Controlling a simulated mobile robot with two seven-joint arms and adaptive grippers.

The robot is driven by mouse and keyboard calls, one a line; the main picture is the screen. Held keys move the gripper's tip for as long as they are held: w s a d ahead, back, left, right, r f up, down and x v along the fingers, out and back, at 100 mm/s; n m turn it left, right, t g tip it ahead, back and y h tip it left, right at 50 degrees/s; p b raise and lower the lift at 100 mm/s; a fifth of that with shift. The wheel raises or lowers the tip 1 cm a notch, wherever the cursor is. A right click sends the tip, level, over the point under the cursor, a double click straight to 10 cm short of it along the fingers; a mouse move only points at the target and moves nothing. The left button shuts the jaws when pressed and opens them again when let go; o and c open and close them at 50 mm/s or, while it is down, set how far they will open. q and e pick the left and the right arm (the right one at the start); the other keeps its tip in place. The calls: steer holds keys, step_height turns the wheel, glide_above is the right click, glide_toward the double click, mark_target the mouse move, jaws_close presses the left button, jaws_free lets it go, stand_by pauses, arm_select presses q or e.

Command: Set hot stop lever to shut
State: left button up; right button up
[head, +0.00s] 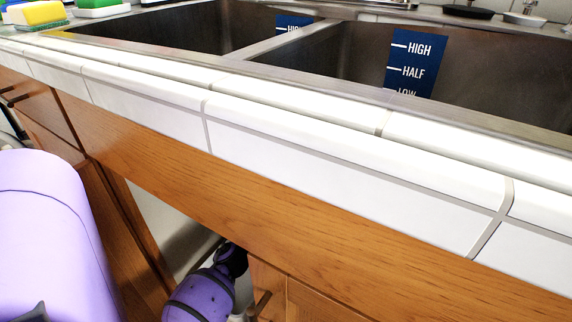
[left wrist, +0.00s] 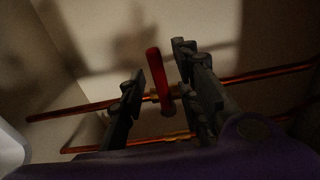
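A red lever (left wrist: 154,68) shows in the left wrist view, on a brass fitting of the upper copper pipe (left wrist: 262,75). The lever stands steeply in the picture, crosswise to the pipe. My left gripper (left wrist: 162,66) is open, with one finger on each side of the lever. Whether either finger touches it I cannot tell. In the head view my left arm reaches down into the open cabinet under the sink, and the fingers and lever are hidden there. My right gripper is in neither view.
A lower copper pipe (left wrist: 80,148) runs below the first, close to the fingers. Pale cabinet walls (left wrist: 100,40) stand behind. The wooden cabinet front (head: 200,215) and tiled counter edge (head: 300,157) lie above my arm. A cabinet door (head: 325,302) is beside it.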

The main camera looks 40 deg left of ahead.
arm_select(q)
steer(key=v, duration=1)
steer(key=shift+s, duration=0.3)
steer(key=shift+d, duration=0.15)
